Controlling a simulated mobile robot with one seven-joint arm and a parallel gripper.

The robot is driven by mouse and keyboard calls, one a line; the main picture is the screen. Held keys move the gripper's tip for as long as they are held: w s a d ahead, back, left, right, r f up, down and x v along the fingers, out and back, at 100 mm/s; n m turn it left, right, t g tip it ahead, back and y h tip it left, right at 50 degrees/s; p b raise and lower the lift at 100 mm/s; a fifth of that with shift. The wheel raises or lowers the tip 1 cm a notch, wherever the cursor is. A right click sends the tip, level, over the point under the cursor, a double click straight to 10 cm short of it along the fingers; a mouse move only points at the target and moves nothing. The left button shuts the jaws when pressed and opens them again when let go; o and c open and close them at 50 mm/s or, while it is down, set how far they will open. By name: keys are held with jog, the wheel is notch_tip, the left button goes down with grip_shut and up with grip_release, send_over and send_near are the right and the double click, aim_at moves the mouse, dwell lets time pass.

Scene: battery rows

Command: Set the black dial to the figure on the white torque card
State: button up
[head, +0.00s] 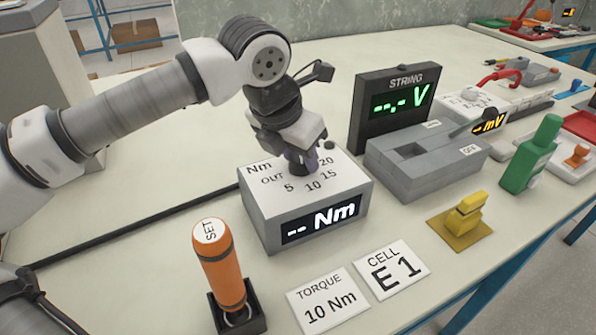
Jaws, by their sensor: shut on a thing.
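The white torque card (328,302) lies near the front edge of the bench and reads "TORQUE 10 Nm". A grey-white box (262,219) stands behind it, its top marked Nm, OUT, 5, 10, 15 and 20. Its front display (321,219) reads "-- Nm". My gripper (302,168) points down onto the box top and is shut on the black dial (300,180). The dial is mostly hidden by the gripper, and I cannot tell which figure it points at.
An orange tool (222,268) marked SET stands in a black holder left of the torque card. A card reading "CELL E 1" (390,270), a yellow piece (461,215) and a green block (532,155) are to the right. A STRING display (395,103) stands behind.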

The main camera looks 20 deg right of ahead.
jog(key=shift+s+f+n+t+y+b, duration=0.1)
jog(key=shift+n+t+y+b, duration=0.4)
jog(key=shift+n+b, duration=1.3)
jog(key=o, duration=1)
jog(key=p+v, duration=0.1)
jog(key=v, duration=1.3)
jog(key=shift+d, duration=0.2)
